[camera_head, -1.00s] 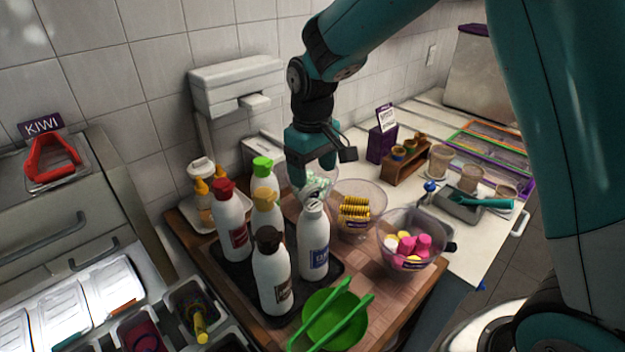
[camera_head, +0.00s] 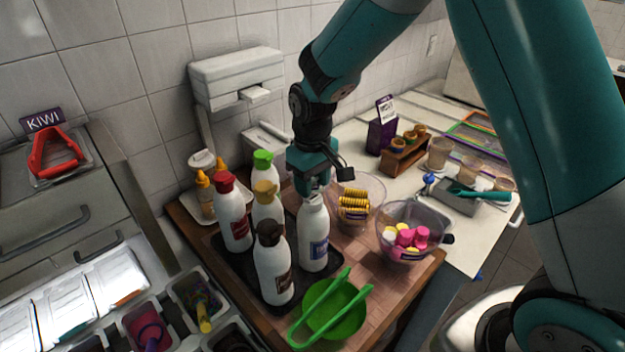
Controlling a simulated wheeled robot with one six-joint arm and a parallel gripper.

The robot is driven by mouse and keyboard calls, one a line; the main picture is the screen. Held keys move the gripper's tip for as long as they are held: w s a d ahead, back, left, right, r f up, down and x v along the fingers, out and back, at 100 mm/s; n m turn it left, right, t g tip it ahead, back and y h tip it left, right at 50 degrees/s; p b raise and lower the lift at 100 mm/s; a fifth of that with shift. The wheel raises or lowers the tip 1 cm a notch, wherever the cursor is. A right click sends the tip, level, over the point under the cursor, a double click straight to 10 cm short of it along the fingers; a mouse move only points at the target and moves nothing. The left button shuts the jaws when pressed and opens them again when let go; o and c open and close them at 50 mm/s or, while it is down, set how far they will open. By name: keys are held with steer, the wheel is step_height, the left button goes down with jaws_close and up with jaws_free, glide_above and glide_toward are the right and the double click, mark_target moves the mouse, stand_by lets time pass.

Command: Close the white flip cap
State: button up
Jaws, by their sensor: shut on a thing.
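The white bottle with a blue label (camera_head: 313,240) stands upright on the dark tray (camera_head: 240,262). Its white flip cap (camera_head: 312,197) is mostly hidden under my gripper, so I cannot tell whether the lid is up or down. My gripper (camera_head: 311,188) points down, directly over the bottle's top, with its jaws at the cap. It is shut on the cap. The fingertips are small and partly hidden in this view.
Bottles with red (camera_head: 224,182), green (camera_head: 263,160), yellow (camera_head: 265,190) and brown (camera_head: 269,234) caps crowd the left side. Clear bowls with yellow cookies (camera_head: 354,204) and pink and white sweets (camera_head: 408,238) stand at the right. A green bowl with tongs (camera_head: 333,310) is in front.

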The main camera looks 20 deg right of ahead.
mark_target(315, 199)
steer(key=shift+f+b, duration=0.15)
steer(key=shift+b, duration=0.25)
steer(key=shift+s+d+f+t+b, duration=0.1)
steer(key=shift+s+f+t+b, duration=0.15)
steer(key=shift+t+b, duration=0.6)
steer(key=t+b, duration=0.1)
steer(key=b, duration=0.2)
steer(key=f+t+y+b, duration=0.1)
steer(key=b, duration=0.2)
steer(key=shift+s+d+b, duration=0.2)
steer(key=shift+s+b, duration=0.1)
steer(key=shift+s, duration=0.1)
steer(key=t+b, duration=0.1)
steer(key=b, duration=0.1)
steer(key=y+b, duration=0.1)
steer(key=b, duration=0.1)
steer(key=shift+s+d+f+t, duration=0.1)
steer(key=shift+s+f+t, duration=0.15)
steer(key=shift+f+t, duration=0.1)
steer(key=shift+s+t+y+b, duration=0.1)
steer(key=shift+t+y+b, duration=0.3)
steer(key=shift+b, duration=0.7)
steer(key=shift+r, duration=0.15)
steer(key=shift+t, duration=0.3)
steer(key=o, duration=0.9)
steer(key=shift+o, duration=0.2)
steer(key=shift+s+d+r, duration=0.1)
